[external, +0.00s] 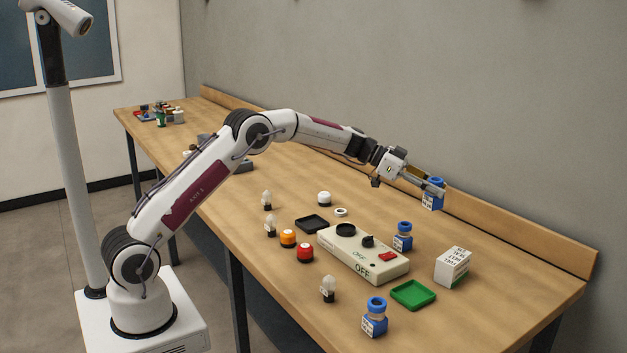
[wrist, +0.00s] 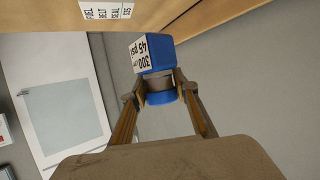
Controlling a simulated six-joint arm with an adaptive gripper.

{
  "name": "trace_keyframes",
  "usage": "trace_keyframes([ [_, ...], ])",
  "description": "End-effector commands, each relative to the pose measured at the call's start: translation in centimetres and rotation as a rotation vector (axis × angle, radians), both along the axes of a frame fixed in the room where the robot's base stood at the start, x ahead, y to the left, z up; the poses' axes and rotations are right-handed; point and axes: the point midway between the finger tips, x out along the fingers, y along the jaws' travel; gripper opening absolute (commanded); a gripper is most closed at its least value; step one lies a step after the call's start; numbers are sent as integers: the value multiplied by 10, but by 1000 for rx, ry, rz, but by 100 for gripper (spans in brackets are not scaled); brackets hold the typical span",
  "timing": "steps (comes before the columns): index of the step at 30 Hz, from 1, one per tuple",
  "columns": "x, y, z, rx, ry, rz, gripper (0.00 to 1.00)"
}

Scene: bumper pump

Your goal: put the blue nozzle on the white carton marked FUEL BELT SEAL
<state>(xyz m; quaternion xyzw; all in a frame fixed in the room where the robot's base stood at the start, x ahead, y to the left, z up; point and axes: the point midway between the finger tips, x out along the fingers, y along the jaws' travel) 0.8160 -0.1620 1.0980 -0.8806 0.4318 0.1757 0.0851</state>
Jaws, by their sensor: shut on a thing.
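My gripper (external: 432,191) is shut on a blue nozzle (external: 434,198), held in the air above the back part of the table. In the wrist view the nozzle (wrist: 155,58) has a blue block end with a white label reading 300 and 45 psi, and a grey-brown neck between my fingertips (wrist: 160,90). The white carton (external: 453,267) stands on the table at the right, below and a little right of my gripper. Its face with FUEL BELT SEAL lettering shows at the top edge of the wrist view (wrist: 106,10). Its top looks bare.
Two more blue nozzles stand on the table, one behind the control box (external: 402,236) and one near the front edge (external: 375,318). A green tray (external: 413,295) lies left of the carton. The cream control box (external: 362,256) with knobs is further left. The table right of the carton is clear.

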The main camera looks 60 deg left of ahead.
Motion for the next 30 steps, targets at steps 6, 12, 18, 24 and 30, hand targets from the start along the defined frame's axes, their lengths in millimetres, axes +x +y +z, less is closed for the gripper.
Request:
trace_keyframes([
  [6, -24, -73, 21, -1, -1, -28, 1],
  [12, -49, -126, 30, -2, 1, -14, 1],
  [18, -55, -128, 19, -1, 3, 63, 1],
  [24, -50, -118, 8, -2, 1, 108, 1],
  [30, -46, -113, 6, -2, 1, 129, 1],
])
